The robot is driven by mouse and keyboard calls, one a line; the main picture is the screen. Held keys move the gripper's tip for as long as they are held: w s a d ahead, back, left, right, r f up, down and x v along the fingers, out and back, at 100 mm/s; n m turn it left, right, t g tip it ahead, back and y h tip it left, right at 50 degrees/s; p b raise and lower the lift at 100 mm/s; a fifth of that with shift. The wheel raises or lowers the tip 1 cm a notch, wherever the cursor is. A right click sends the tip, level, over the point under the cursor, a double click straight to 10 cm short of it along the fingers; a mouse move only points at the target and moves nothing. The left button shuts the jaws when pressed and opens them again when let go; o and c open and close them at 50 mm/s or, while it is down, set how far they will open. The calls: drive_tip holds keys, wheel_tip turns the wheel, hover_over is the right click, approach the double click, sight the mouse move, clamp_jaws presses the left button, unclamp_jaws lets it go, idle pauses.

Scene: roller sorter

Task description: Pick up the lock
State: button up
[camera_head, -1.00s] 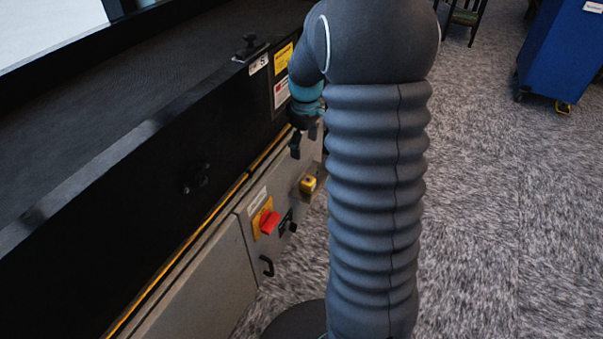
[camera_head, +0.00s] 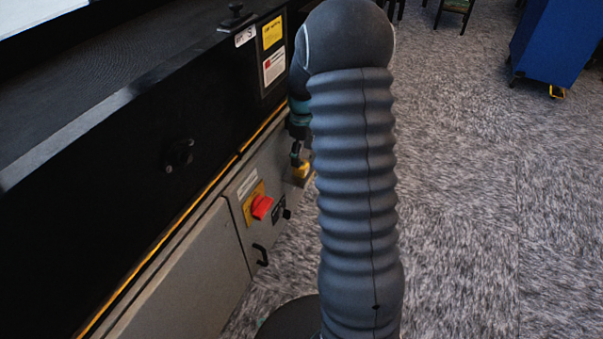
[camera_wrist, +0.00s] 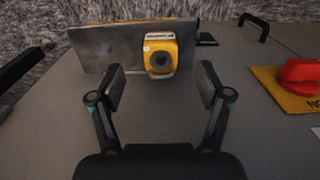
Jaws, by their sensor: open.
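The lock (camera_wrist: 160,54) is a yellow padlock-like block with a dark round centre and a metal shackle. In the wrist view it sits at a grey metal plate (camera_wrist: 105,50), ahead of my gripper (camera_wrist: 160,85). My gripper is open, one finger to each side below the lock, with nothing between the fingertips. In the head view the lock (camera_head: 302,171) shows as a small yellow piece on the machine's side, just below my gripper (camera_head: 298,158). My arm hides part of that area.
A red rotary switch on a yellow plate (camera_wrist: 298,75) is right of the lock, and it also shows in the head view (camera_head: 261,206). Black handles stand on the grey panel (camera_wrist: 258,24). A blue cabinet (camera_head: 560,40) is far right. Grey carpet lies open at right.

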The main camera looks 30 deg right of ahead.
sight(302, 165)
wheel_tip(302, 165, down, 6)
drive_tip(key=b, duration=0.3)
drive_tip(key=shift+r+b, duration=0.25)
drive_tip(key=shift+b, duration=0.1)
drive_tip(key=shift+r, duration=0.1)
drive_tip(key=c, duration=1.3)
